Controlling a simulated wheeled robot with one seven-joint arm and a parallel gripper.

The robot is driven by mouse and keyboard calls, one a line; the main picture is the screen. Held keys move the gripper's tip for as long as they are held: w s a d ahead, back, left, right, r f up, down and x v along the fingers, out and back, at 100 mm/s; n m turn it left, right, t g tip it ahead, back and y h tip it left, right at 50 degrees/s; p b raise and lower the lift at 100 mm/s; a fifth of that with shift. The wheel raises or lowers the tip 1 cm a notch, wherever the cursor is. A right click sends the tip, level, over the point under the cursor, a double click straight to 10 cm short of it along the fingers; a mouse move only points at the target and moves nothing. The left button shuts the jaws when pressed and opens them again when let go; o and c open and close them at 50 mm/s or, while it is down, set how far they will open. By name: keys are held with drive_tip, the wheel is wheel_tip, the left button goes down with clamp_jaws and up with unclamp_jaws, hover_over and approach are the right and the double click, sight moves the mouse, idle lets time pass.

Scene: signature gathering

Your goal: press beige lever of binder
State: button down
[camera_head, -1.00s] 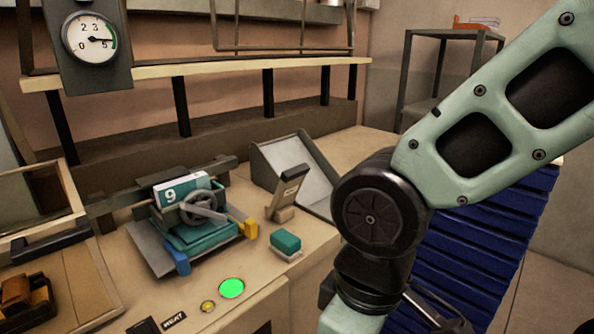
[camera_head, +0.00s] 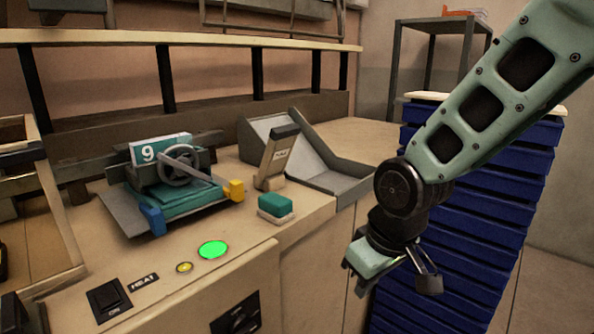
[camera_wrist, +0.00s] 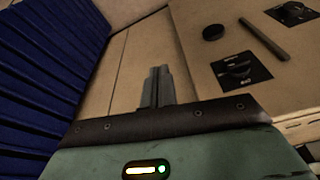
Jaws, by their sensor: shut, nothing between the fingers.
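An upright lever with a beige labelled face and a dark grey top (camera_head: 278,155) stands on a small beige base on the counter, leaning slightly right. I take it to be the binder's lever. Beside it on the left is a teal and grey machine (camera_head: 178,195) with a "9" panel, a grey handwheel, and blue and yellow end blocks. My gripper (camera_head: 428,284) hangs to the right of the counter, lower than the lever and well apart from it. In the wrist view my gripper's fingers (camera_wrist: 158,72) are together and empty. The lever is not in that view.
A teal-topped block (camera_head: 276,206) sits in front of the lever, and a grey sloped tray (camera_head: 340,180) behind it. A lit green button (camera_head: 213,250) is on the counter. A blue ribbed stack (camera_head: 475,215) stands behind my arm.

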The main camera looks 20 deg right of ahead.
drive_tip(key=w+d+f+t+b, duration=0.3)
drive_tip(key=w+d+f+b, duration=0.2)
drive_tip(key=w+d+f, duration=0.25)
drive_tip(key=w+d+r+n+t+h, duration=0.1)
drive_tip(key=w+d+r+n+t, duration=0.25)
drive_tip(key=w+t, duration=0.35)
drive_tip(key=w+a+r+n+t+y, duration=0.1)
drive_tip(key=a+r+n+t+y, duration=0.2)
drive_tip(key=r+n, duration=0.4)
drive_tip(key=w+a+r+n+t+y, duration=0.1)
drive_tip(key=a+r+n+t+y, duration=0.3)
drive_tip(key=r+n+y, duration=0.3)
drive_tip(key=n+y, duration=0.1)
drive_tip(key=n, duration=0.2)
drive_tip(key=shift+w+a+r+t+b, duration=0.2)
drive_tip(key=shift+a+t+b, duration=0.1)
drive_tip(key=shift+t, duration=0.1)
drive_tip(key=p, duration=0.4)
approach(288, 135)
drive_tip(key=x, duration=0.5)
drive_tip(key=shift+w+a+r, duration=0.1)
drive_tip(key=shift+w+r, duration=0.05)
drive_tip(key=shift+w+a+r, duration=0.2)
drive_tip(key=shift+w+a, duration=0.1)
drive_tip(key=shift+w, duration=0.3)
drive_tip(key=shift+r, duration=0.1)
